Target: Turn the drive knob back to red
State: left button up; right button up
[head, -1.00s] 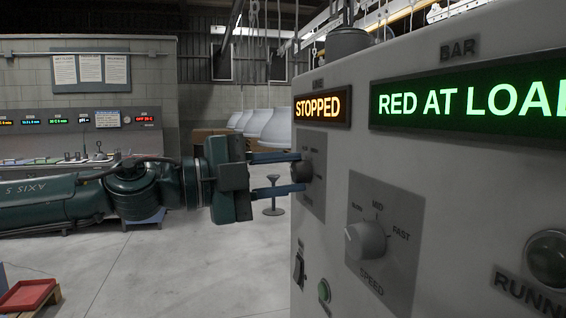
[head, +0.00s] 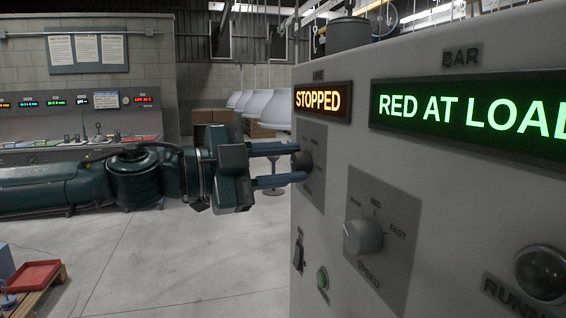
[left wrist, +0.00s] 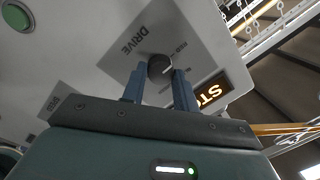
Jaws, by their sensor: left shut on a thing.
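The drive knob (head: 301,161) is a small dark round knob on a grey plate on the control cabinet, under the lit STOPPED sign (head: 322,101). In the left wrist view the knob (left wrist: 160,68) sits below the word DRIVE, with its pale mark pointing to the lower right. My left gripper (head: 292,166) reaches in from the left, its two blue fingers on either side of the knob, shut on it. The fingers also show in the left wrist view (left wrist: 158,88). The green display (head: 470,114) reads RED AT LOA, cut off at the edge. My right gripper is out of view.
A red tray (head: 34,275) is at lower left. The floor between is clear.

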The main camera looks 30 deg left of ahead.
pick_arm(q)
jog(key=o, duration=1)
jog(key=shift+c, duration=0.2)
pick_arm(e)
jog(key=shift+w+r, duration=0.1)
pick_arm(q)
jog(key=shift+s+a+f+b, duration=0.1)
jog(key=shift+s+a+b, duration=0.25)
jog(key=shift+s+b, duration=0.15)
jog(key=b+v, duration=0.4)
jog(key=v, duration=0.8)
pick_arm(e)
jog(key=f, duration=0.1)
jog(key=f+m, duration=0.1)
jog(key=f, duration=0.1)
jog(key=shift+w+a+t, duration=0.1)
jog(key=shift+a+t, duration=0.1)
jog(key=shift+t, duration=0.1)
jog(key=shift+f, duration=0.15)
